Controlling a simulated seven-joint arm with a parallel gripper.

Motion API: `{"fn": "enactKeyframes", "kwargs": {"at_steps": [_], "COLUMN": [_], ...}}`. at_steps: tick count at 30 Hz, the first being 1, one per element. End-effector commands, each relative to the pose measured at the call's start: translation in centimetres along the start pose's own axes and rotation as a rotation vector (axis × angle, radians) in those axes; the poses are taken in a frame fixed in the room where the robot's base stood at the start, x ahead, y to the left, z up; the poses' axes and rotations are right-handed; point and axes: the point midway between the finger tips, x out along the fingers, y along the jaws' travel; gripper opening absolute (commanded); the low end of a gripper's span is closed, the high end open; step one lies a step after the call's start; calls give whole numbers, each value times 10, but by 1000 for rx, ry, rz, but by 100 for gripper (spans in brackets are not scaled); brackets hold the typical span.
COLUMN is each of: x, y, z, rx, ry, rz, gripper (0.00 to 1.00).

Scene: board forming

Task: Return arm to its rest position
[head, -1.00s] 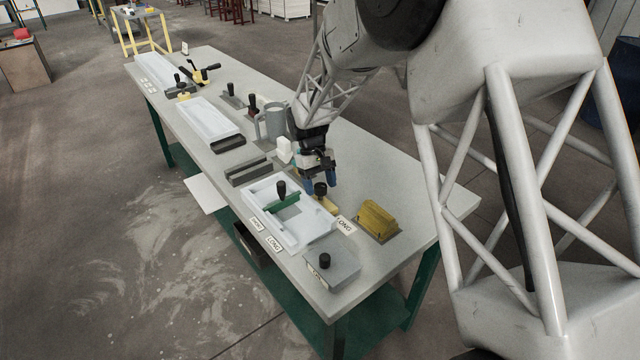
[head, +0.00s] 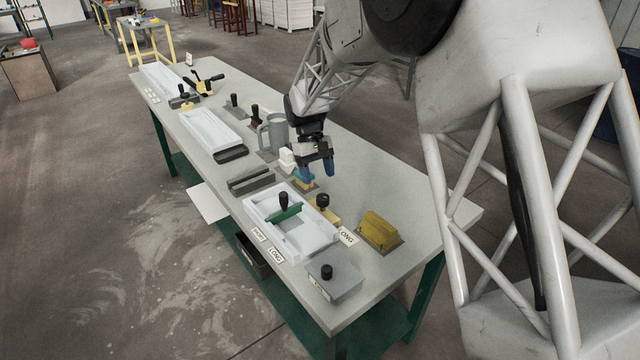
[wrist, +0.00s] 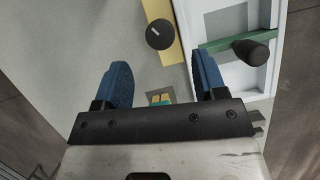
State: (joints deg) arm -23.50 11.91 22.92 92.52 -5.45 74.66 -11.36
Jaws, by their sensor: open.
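My gripper (head: 318,172) hangs over the middle of the long grey workbench (head: 345,150), fingers pointing down. In the wrist view its two blue fingers (wrist: 160,88) are spread apart with nothing between them. Beneath and just beyond the fingers is a small yellow and green block (head: 304,182) on a dark pad; it also shows partly in the wrist view (wrist: 161,98). A yellow piece with a black knob (head: 323,201) stands in front of the gripper, apart from it.
A white tray (head: 318,246) with a green black-knobbed bar (head: 285,213) lies close by. A grey knobbed block (head: 333,282), a yellow block (head: 379,229), a grey mug (head: 277,132) and a white tray (head: 212,131) stand along the bench. Its right rear stretch is clear.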

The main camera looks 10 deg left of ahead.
Motion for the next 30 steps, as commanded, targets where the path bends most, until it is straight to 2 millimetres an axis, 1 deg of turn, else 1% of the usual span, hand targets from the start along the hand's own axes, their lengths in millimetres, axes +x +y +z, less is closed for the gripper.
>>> {"fn": "enactKeyframes", "kwargs": {"at_steps": [3, 6, 16, 20, 23, 26, 29, 30], "x": [-9, -12, -13, -14, -17, -22, -28, -30], "y": [0, 0, 0, 2, 5, 9, 15, 18], "z": [0, 0, 0, 4, 13, 28, 49, 59], "rx": [0, 0, 0, 5, 14, 30, 53, 64], "ry": [2, 1, 1, 5, 14, 30, 51, 61], "rz": [0, 0, 0, -1, -2, -5, -9, -11], "gripper": [65, 65, 65, 65, 65, 65, 65, 65]}}
